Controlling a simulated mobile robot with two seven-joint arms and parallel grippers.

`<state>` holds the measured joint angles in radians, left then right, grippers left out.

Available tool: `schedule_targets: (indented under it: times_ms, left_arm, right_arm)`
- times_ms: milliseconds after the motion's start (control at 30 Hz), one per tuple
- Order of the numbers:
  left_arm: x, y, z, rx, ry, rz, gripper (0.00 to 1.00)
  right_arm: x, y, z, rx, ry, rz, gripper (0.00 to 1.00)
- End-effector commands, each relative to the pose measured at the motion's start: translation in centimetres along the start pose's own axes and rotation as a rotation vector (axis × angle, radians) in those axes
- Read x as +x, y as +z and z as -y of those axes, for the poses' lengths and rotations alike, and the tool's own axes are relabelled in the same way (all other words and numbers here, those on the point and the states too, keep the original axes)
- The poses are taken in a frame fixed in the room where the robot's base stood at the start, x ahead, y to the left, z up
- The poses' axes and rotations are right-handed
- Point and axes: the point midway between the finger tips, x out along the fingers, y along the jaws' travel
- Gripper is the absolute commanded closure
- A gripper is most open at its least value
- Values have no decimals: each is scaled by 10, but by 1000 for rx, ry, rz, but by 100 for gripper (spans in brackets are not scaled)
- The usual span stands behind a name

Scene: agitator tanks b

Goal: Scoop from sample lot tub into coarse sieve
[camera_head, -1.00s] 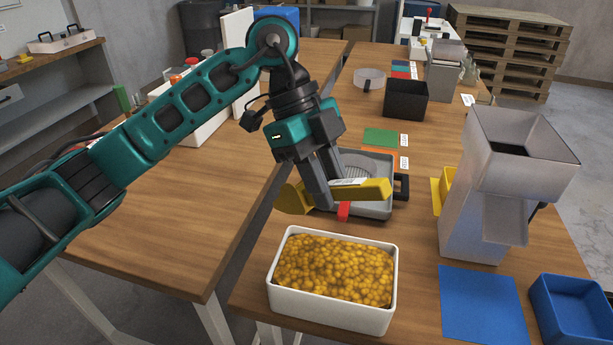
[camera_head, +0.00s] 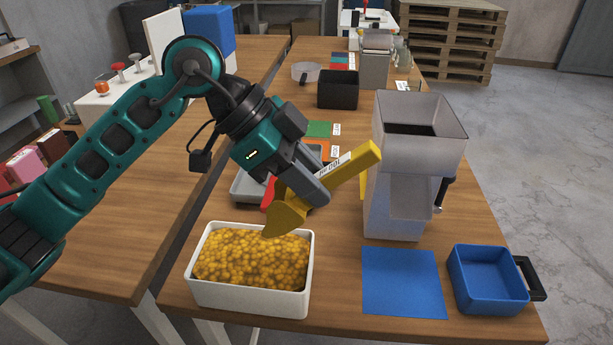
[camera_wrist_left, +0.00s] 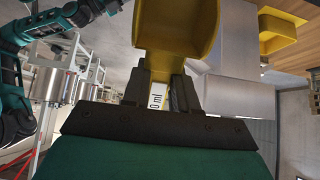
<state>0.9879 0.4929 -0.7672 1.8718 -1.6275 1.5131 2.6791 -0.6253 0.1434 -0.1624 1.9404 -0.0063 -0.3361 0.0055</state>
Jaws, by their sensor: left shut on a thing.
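The white tub (camera_head: 302,290) in the head view is full of yellow-orange granules (camera_head: 240,262) and stands at the table's near left edge. My left gripper (camera_head: 312,184) is shut on a yellow scoop (camera_head: 284,218) by its labelled handle. The scoop's bowl hangs low at the tub's back right, with the handle rising to the right. I cannot tell whether it touches the granules. In the left wrist view the scoop (camera_wrist_left: 180,35) extends beyond the fingers, its bowl seemingly empty. A grey tray-like item (camera_head: 245,187) is partly hidden behind my gripper; I cannot tell whether it is the coarse sieve.
A tall grey metal hopper (camera_head: 392,200) stands right of the scoop, close to the handle's end. A blue mat (camera_head: 403,283) and blue bin (camera_head: 488,278) lie at the front right. A black box (camera_head: 338,90) and round pan (camera_head: 306,72) stand farther back.

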Motion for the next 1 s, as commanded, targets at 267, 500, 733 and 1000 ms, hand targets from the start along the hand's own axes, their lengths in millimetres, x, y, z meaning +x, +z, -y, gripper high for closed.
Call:
schedule_targets:
  times_ms: [267, 500, 733, 1000]
  left_arm:
    - [-1, 0, 0, 1, 0, 0, 100]
    - [8, 18, 0, -2, 1, -40, 100]
    - [17, 42, 0, -2, 2, -108, 100]
    - [28, 70, 0, -1, 1, -189, 100]
  right_arm:
    - [0, 0, 0, 0, -1, 0, 57]
    - [10, 13, 1, 0, -1, -1, 57]
    - [21, 31, 1, 0, -1, -1, 57]
    - [34, 49, 2, 1, -1, 0, 57]
